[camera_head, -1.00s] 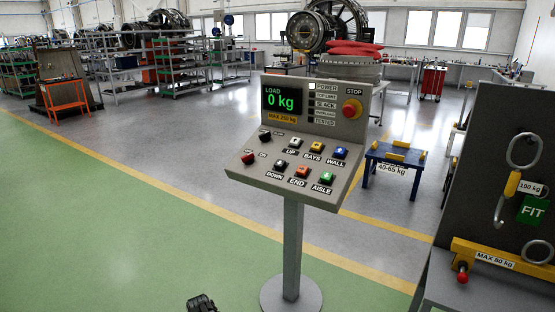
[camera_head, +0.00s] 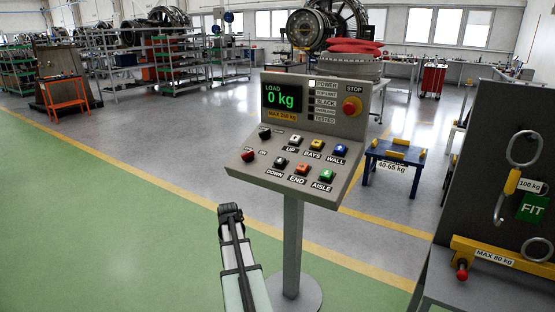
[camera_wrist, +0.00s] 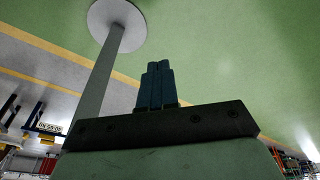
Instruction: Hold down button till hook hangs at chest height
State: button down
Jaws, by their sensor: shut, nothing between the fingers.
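The control panel (camera_head: 300,130) stands on a grey post. Its UP button (camera_head: 295,140) is white and its DOWN button (camera_head: 281,162) is black. Yellow BAYS, blue WALL, orange-red END and green AISLE buttons sit beside them. The display (camera_head: 284,98) reads LOAD 0 kg, MAX 250 kg, and the POWER lamp (camera_head: 312,84) is lit white. My gripper (camera_head: 229,209) is below and left of the panel, touching no button. In the wrist view its dark fingers (camera_wrist: 159,68) are together and empty. No hanging hoist hook can be made out in either view.
A red STOP button (camera_head: 352,107) is at the panel's upper right. A dark board (camera_head: 480,140) with rings and lifting gear stands at right. A blue stand (camera_head: 388,178) is behind the panel. The green floor (camera_head: 110,220) at left is clear.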

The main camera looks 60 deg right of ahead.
aim_at(279, 160)
jog(key=d+r+m+h, duration=0.1)
jog(key=d+r+m, duration=0.8)
jog(key=r, duration=0.4)
jog(key=d+r+m+g, duration=0.1)
jog(key=d+r+m, duration=0.7)
jog(key=r, duration=0.4)
jog(key=d+r+m+h, duration=0.1)
jog(key=d+r+m, duration=0.8)
jog(key=r, duration=0.4)
jog(key=shift+d+r+m+g+h, duration=0.3)
jog(key=shift+r+m, duration=0.05)
jog(key=shift+m, duration=0.35)
jog(key=shift+w, duration=0.1)
jog(key=x, duration=1.4)
